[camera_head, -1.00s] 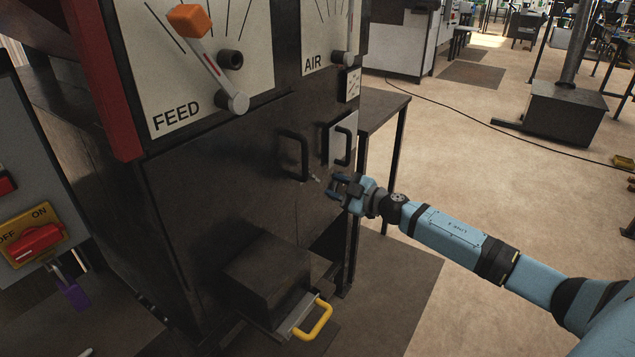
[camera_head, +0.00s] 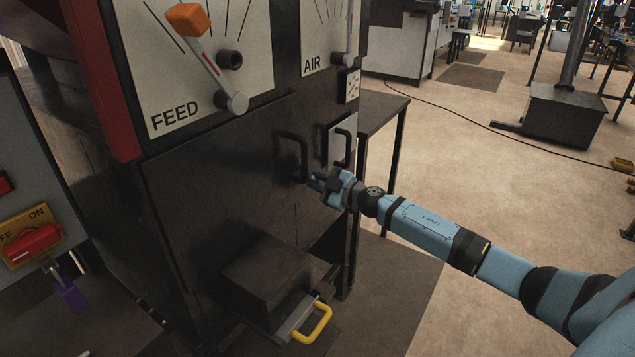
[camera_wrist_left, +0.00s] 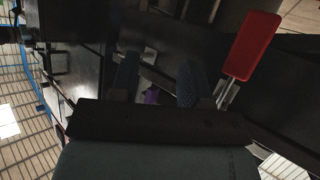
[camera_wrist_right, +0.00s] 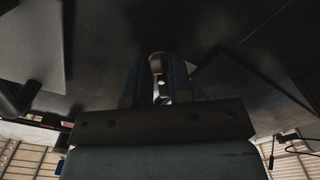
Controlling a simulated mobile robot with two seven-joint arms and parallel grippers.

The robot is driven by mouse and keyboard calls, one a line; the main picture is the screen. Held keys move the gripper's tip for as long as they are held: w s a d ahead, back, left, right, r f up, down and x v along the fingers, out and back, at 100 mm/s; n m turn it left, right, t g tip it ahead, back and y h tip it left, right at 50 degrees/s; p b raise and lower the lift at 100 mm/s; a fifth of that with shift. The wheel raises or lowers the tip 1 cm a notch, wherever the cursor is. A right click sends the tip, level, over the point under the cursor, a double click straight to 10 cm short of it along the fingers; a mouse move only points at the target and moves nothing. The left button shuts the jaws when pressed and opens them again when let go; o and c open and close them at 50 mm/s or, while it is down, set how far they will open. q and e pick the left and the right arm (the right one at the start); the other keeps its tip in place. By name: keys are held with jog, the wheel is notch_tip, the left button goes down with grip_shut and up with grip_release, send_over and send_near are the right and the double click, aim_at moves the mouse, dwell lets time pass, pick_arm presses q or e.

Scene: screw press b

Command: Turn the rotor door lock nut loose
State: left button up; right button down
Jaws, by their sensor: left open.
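My right gripper (camera_head: 318,182) is at the dark machine front, just below and right of the black door handle (camera_head: 291,158). In the right wrist view a small shiny metal piece (camera_wrist_right: 157,66), seemingly the lock nut, lies between my right fingers (camera_wrist_right: 155,82). I cannot tell whether the fingers press on it. In the head view the gripper hides the nut. The rotor door (camera_head: 215,180) looks closed. My left gripper (camera_wrist_left: 157,82) shows only in its wrist view, open, with nothing between its fingers close up; a red handle (camera_wrist_left: 252,45) is to its right.
Above are the FEED dial (camera_head: 205,60) and AIR dial (camera_head: 325,40). A yellow-handled drawer (camera_head: 313,320) juts out below. A red switch (camera_head: 33,244) is at left.

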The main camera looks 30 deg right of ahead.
jog(key=shift+n, duration=0.3)
jog(key=n+p, duration=0.1)
jog(key=n, duration=0.1)
jog(key=shift+r+n, duration=0.15)
jog(key=shift+n, duration=0.25)
jog(key=n, duration=0.2)
jog(key=shift+d+n, duration=0.1)
jog(key=shift+n, duration=0.3)
jog(key=n, duration=0.6)
jog(key=shift+r, duration=0.1)
jog(key=n, duration=0.3)
jog(key=shift+r+n+b, duration=0.1)
jog(key=shift+n+b, duration=0.25)
jog(key=shift+n, duration=0.05)
jog(key=shift+n+b, duration=0.3)
jog(key=shift+n, duration=1.3)
pick_arm(q)
jog(key=shift+w+d+r+t+h, duration=0.15)
jog(key=shift+w+r, duration=0.1)
jog(key=shift+r, duration=0.15)
jog(key=shift+w+d+r+t+h, duration=0.1)
jog(key=shift+w+r+t+h, duration=0.1)
jog(key=shift+r, duration=0.2)
pick_arm(e)
jog(key=shift+r+n, duration=0.1)
jog(key=shift+n, duration=0.4)
pick_arm(q)
jog(key=shift+f, duration=0.1)
